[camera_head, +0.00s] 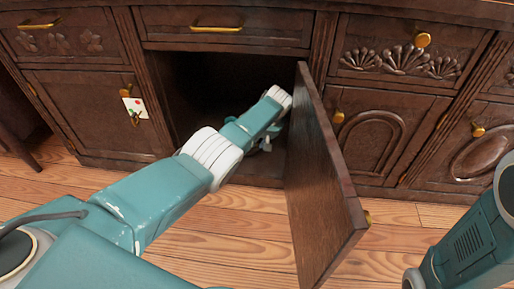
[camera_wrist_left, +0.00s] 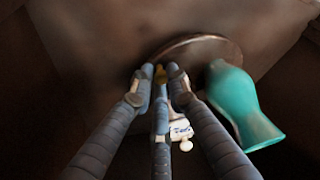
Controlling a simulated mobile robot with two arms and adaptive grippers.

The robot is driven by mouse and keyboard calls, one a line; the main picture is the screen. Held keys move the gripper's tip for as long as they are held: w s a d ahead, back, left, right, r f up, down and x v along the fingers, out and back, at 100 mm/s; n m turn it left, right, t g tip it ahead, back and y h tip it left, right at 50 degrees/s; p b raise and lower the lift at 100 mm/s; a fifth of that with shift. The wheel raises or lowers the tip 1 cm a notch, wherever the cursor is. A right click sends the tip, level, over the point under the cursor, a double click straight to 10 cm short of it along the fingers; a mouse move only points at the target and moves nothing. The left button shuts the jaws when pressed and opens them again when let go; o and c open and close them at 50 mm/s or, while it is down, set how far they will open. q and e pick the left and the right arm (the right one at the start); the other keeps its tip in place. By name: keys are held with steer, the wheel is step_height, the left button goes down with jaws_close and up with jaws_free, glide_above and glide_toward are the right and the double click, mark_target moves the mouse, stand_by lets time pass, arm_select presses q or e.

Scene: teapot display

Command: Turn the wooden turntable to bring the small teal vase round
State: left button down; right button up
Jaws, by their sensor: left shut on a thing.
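The small teal vase (camera_wrist_left: 240,105) is at the right in the left wrist view and appears tilted by the camera angle. The round brown turntable (camera_wrist_left: 208,42) lies behind the fingertips in the dim cupboard. The vase stands to the right of the fingers, apart from the grip. In the head view my left gripper (camera_head: 263,143) is inside the open cupboard, mostly hidden by its arm. My right gripper is out of view.
The cupboard door (camera_head: 325,185) stands open just right of my left arm. A small white object with a blue mark (camera_wrist_left: 181,130) shows between the fingers. Carved drawers (camera_head: 402,60) and closed doors flank the opening. Wooden floor (camera_head: 225,250) is clear in front.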

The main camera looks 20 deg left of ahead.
arm_select(q)
steer(key=shift+w+a+r+b, duration=0.15)
steer(key=shift+w+a+b, duration=0.1)
steer(key=shift+a+b, duration=0.1)
steer(key=shift+n, duration=0.3)
steer(key=c, duration=1.7)
jaws_free()
steer(key=shift+r, duration=0.1)
steer(key=shift+c, duration=0.2)
steer(key=shift+s, duration=0.1)
steer(key=shift+d, duration=0.1)
steer(key=shift+r, duration=0.25)
step_height(320, 180, up, 9)
